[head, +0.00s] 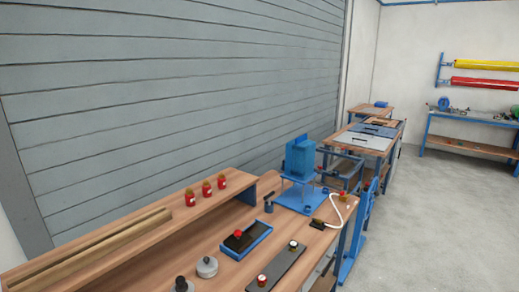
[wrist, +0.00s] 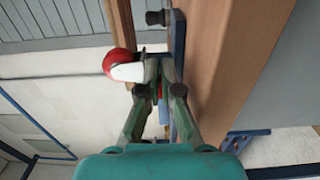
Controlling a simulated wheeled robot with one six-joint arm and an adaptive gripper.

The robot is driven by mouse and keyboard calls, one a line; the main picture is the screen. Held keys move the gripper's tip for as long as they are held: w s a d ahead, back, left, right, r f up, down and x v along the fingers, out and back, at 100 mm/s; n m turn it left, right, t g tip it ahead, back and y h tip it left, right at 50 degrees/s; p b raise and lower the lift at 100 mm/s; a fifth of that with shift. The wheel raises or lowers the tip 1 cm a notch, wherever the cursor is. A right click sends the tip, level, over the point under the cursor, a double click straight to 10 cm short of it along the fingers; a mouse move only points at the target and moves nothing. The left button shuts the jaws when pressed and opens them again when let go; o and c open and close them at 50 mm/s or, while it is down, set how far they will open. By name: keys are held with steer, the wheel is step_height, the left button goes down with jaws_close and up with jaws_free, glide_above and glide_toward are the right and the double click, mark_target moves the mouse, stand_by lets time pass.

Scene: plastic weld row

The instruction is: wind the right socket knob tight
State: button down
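In the head view a dark strip (head: 276,266) lies near the bench front. I cannot tell whether either is the right socket knob. My gripper (wrist: 161,72) shows only in the wrist view. Its green fingers converge at the tips, with little gap between them; whether they are shut is unclear. A rounded red and white thing (wrist: 122,66) shows by the left fingertip; contact cannot be judged.
A blue-rimmed tray (head: 262,243) holds a red knob (head: 238,233). Red jars (head: 207,188) stand on the raised shelf. A blue machine (head: 300,160) stands at the bench's far end. A wooden edge (wrist: 240,70) runs close along the right of the wrist view.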

steer(key=shift+f, duration=0.15)
stand_by(0.4)
steer(key=shift+w+d, duration=0.2)
steer(key=shift+w, duration=0.05)
steer(key=shift+s+d, duration=0.1)
steer(key=shift+d, duration=0.05)
steer(key=shift+v, duration=2.8)
steer(key=s+d+r+m+t+h, duration=0.1)
steer(key=s+d+m+h, duration=0.3)
steer(key=s+m, duration=0.5)
steer(key=s+d+r+m+t+h, duration=0.1)
steer(key=s+d+r+m+h, duration=0.2)
steer(key=s, duration=1.5)
steer(key=s+d+r+m+t+h, duration=0.1)
steer(key=s+d+r+m+h, duration=0.1)
steer(key=s+d+m+h, duration=0.5)
steer(key=shift+s+d+m+t, duration=0.4)
steer(key=shift+s+d+m, duration=2)
steer(key=shift+s+m, duration=1.8)
